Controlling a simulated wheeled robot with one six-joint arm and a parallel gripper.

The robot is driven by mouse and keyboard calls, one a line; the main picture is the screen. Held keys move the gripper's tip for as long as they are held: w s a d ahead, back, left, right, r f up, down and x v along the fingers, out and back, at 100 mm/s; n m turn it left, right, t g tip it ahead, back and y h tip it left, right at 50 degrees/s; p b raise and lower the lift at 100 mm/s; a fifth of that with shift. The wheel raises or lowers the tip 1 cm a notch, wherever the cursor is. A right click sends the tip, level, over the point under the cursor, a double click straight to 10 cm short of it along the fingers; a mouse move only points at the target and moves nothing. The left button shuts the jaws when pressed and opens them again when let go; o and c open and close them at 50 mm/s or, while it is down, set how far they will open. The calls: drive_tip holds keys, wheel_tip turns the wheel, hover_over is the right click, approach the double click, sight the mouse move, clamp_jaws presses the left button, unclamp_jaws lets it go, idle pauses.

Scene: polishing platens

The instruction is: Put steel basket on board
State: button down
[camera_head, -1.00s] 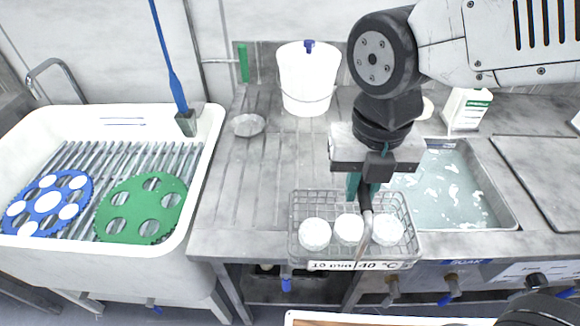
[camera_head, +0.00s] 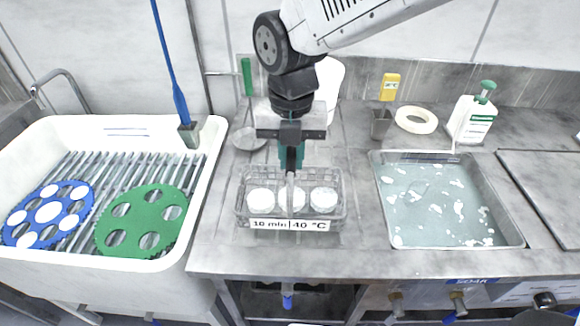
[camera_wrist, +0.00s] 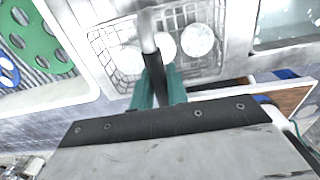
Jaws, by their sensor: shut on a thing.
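The steel wire basket (camera_head: 243,205) holds three white round discs and carries a label reading "10 min 40 °C". It is over the front of the grooved steel drainboard (camera_head: 215,215), left of the soak sink. My gripper (camera_head: 291,163) is above the basket, its green fingers shut on the basket's upright handle. In the wrist view the basket (camera_wrist: 101,42) hangs from the handle beyond the fingers (camera_wrist: 157,88). The basket looks level. I cannot tell whether its base touches the drainboard or is slightly above it.
The soak sink (camera_head: 447,205) with cloudy water is to the right. A white trough (camera_head: 208,165) with blue and green perforated discs is to the left. A metal bowl (camera_head: 247,139), white bucket (camera_head: 330,85), tape roll (camera_head: 416,119) and bottle (camera_head: 472,122) stand behind.

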drive_tip(key=shift+w+a, duration=0.1)
drive_tip(key=shift+a, duration=0.05)
drive_tip(key=shift+f, duration=1.85)
drive_tip(key=c, duration=1.4)
unclamp_jaws()
wheel_tip(320, 180, up, 12)
drive_tip(key=shift+r, duration=0.1)
